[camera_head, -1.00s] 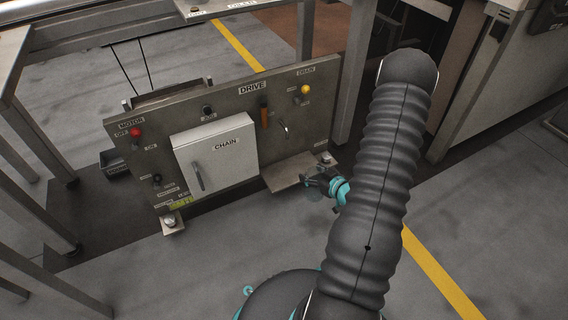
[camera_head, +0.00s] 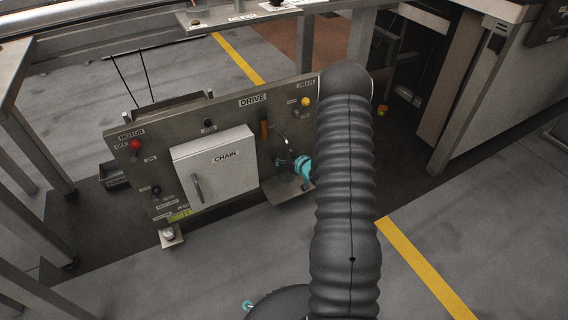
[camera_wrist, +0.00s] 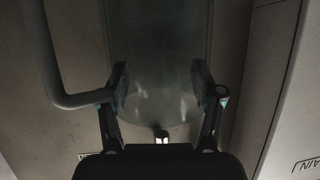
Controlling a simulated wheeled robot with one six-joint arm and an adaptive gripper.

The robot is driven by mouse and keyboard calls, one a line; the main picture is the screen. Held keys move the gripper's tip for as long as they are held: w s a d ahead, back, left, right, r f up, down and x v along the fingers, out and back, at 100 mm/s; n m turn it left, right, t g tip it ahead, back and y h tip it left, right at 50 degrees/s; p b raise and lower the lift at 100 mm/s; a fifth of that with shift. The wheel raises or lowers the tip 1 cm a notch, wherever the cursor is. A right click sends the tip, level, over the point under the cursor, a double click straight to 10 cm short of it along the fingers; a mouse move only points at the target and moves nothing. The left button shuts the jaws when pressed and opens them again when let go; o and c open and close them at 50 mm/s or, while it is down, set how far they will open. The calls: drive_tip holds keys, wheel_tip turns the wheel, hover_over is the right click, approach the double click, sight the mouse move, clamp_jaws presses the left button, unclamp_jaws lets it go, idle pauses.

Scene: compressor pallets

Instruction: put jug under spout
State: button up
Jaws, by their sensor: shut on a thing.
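My gripper (camera_head: 291,163) is close in front of the panel, above the small shelf at its lower right and near the thin metal spout (camera_head: 281,136). In the wrist view my gripper (camera_wrist: 162,90) has its two fingers on either side of a clear, smoky jug (camera_wrist: 160,55) and is shut on it. A grey bent bar (camera_wrist: 60,80) at the left of the jug looks like its handle, though I cannot be sure. In the head view the jug is too small and covered to make out. Whether it stands directly below the spout cannot be told.
The drive panel (camera_head: 228,110) carries a white chain door (camera_head: 215,165), an orange handle (camera_head: 264,131) and a yellow knob (camera_head: 305,102). A small metal shelf (camera_head: 280,193) juts out below my gripper. Open floor (camera_head: 240,255) lies in front.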

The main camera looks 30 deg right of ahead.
drive_tip(key=shift+f+b, duration=0.3)
drive_tip(key=shift+f, duration=1.4)
drive_tip(key=shift+f, duration=0.1)
drive_tip(key=shift+f, duration=0.1)
drive_tip(key=o, duration=1.5)
